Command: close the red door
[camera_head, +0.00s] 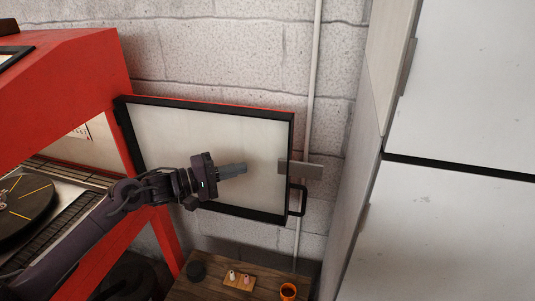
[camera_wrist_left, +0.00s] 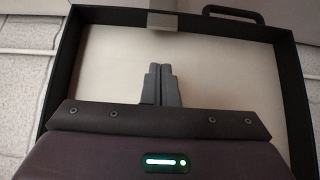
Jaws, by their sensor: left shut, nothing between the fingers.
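The red door (camera_head: 264,140) stands open at the right side of the red cabinet (camera_head: 85,62). Its pale inner panel with a black frame faces me, and only a thin red edge shows along the top. A black handle (camera_head: 301,200) sits at its free right side, and it also shows in the left wrist view (camera_wrist_left: 232,13). My left gripper (camera_head: 244,168) is in front of the panel, shut and empty, its fingers pointing right toward the handle side. I cannot tell whether it touches the panel. My right gripper is not in view.
Below the door is a wooden table (camera_head: 208,290) with an orange cup (camera_head: 288,291), a dark round object (camera_head: 196,271) and a small wooden block (camera_head: 239,281). A pipe (camera_head: 312,80) runs up the block wall behind. Tall pale cabinets (camera_head: 460,90) stand at the right.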

